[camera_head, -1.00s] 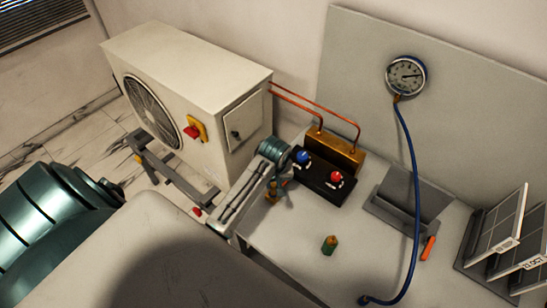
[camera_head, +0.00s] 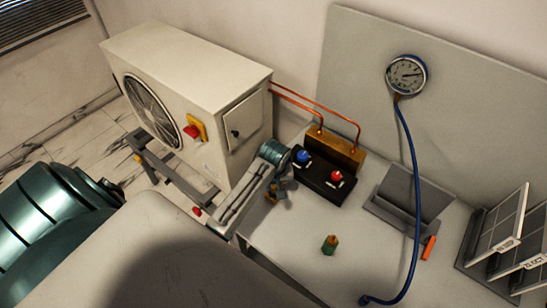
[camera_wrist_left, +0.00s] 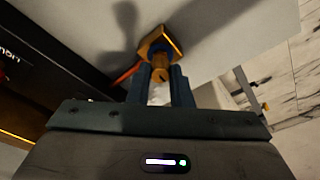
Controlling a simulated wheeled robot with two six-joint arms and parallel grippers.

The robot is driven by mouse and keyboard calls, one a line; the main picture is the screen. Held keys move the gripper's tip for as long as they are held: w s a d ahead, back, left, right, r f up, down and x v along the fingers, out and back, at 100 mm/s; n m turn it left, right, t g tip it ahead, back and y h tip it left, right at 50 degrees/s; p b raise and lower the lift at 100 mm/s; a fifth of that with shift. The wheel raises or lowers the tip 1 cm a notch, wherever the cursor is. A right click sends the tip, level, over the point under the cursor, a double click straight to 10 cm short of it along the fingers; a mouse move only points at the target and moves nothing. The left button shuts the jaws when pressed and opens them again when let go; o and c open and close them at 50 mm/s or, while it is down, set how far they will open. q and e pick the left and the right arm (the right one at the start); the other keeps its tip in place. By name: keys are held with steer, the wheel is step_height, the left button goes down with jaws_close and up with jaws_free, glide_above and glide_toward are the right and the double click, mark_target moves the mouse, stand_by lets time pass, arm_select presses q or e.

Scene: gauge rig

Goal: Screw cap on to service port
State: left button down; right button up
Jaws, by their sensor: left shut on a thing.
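My left gripper (camera_head: 281,191) is beside the manifold, above the near left edge of the table. In the left wrist view its fingers (camera_wrist_left: 160,86) are closed around a small brass-coloured round piece, which looks like the cap (camera_wrist_left: 160,73). A brass fitting with a angular, nut-like body (camera_wrist_left: 160,45), probably the service port, is directly beyond the fingertips, in line with the held piece. Whether the two touch or are threaded cannot be told. In the head view the gripper and arm largely hide this spot. My right gripper is not in view.
A black manifold with a blue knob (camera_head: 303,156) and a red knob (camera_head: 337,175) is close to the left gripper. The outdoor unit (camera_head: 190,90) stands to the left. A small green-and-brass piece (camera_head: 329,245) stands on the table. A blue hose (camera_head: 413,190) hangs from the gauge (camera_head: 407,75).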

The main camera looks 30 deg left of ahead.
arm_select(q)
steer(key=shift+f, duration=0.5)
stand_by(1.0)
steer(key=shift+r+m+p, duration=0.1)
steer(key=shift+m+p, duration=0.3)
steer(key=shift+m, duration=0.4)
steer(key=c, duration=1.2)
jaws_free()
steer(key=shift+c, duration=0.2)
